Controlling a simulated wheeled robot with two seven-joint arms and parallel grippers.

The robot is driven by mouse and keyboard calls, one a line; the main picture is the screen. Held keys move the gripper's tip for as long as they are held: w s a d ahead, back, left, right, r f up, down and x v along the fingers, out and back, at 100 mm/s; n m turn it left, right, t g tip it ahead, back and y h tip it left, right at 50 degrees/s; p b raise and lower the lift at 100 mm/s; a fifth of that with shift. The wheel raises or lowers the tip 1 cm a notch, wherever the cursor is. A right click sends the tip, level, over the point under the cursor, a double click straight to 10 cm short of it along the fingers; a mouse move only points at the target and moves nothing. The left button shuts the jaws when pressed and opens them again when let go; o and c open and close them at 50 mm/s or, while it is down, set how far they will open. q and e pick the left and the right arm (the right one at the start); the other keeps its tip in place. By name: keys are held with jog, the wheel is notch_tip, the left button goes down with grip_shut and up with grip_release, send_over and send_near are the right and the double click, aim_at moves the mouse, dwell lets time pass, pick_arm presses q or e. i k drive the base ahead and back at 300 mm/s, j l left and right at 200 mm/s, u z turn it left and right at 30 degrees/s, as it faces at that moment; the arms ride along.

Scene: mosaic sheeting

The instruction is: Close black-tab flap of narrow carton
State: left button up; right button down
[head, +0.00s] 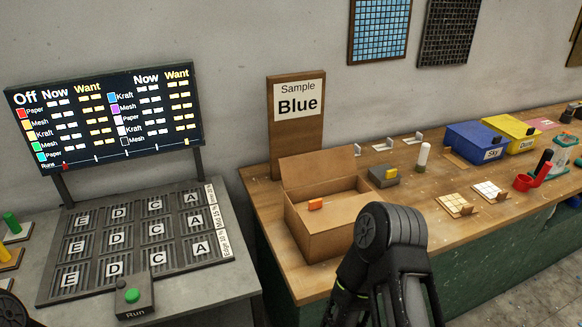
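A brown cardboard carton (330,246) stands on the wooden bench, left of its middle. One flap (318,168) stands raised along its back edge. A small orange piece (315,204) shows at the carton's open top; I cannot tell whether it is a tab or lies inside. I see no black tab. A black joint of my own arm stands in front of the carton's right side and hides part of the bench there. Neither gripper's fingertips can be seen. Only a bit of another dark part of mine shows at the lower left corner.
A wooden sign (297,130) reading Sample Blue stands behind the carton. Blue (478,141) and yellow (513,131) bins stand farther right. A sorting panel (140,240) is at left.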

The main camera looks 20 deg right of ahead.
aim_at(297, 171)
jog(key=z, duration=0.95)
jog(key=k+j+z, duration=0.5)
jog(key=k+j, duration=0.2)
